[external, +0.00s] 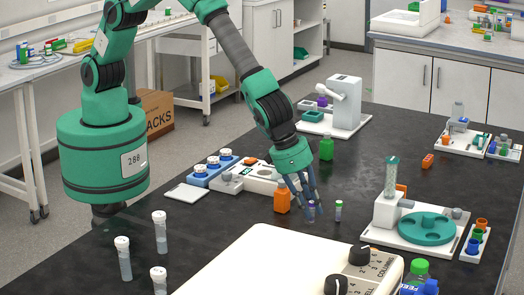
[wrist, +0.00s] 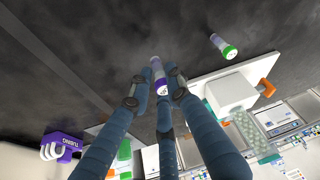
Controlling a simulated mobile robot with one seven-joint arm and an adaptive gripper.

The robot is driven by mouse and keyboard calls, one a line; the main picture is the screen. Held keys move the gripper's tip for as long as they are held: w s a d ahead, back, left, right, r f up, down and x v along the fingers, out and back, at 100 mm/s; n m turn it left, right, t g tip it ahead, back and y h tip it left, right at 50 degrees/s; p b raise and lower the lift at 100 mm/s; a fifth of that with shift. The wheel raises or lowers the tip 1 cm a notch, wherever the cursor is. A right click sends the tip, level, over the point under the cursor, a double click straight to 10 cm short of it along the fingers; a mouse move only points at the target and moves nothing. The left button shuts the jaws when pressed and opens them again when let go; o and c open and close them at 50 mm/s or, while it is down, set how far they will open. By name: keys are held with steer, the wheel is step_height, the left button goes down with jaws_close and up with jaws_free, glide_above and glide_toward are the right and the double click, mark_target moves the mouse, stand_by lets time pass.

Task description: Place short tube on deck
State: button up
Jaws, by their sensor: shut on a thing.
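My gripper (external: 308,205) is over the black deck (external: 350,180), with its fingers pointing down. It is shut on a short tube with a purple cap (external: 311,210). In the wrist view, this tube (wrist: 157,73) sits between my fingertips (wrist: 154,88), its purple end toward the camera. It is at or just above the deck; I cannot tell whether it touches. A second short tube with a green cap (external: 338,210) stands just right of my gripper, apart from it. It also shows in the wrist view (wrist: 223,46).
An orange bottle (external: 282,200) stands close left of my gripper, and a green bottle (external: 326,148) stands behind. A teal carousel device (external: 425,228) is to the right. A white console (external: 300,250) with knobs fills the front. Several white-capped tubes (external: 160,230) stand front left.

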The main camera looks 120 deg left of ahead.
steer(key=w, duration=0.3)
steer(key=w+d, duration=0.1)
steer(key=w, duration=0.3)
steer(key=w+f, duration=0.1)
steer(key=w, duration=0.3)
steer(key=shift+d+b, duration=0.3)
steer(key=shift+d, duration=0.05)
steer(key=shift+f, duration=0.1)
steer(key=shift+f+b, duration=0.3)
steer(key=shift+f, duration=1.35)
steer(key=shift+f, duration=0.1)
steer(key=shift+c, duration=0.3)
steer(key=o, duration=0.8)
steer(key=shift+c, duration=0.2)
steer(key=p+v, duration=0.1)
steer(key=v, duration=1.1)
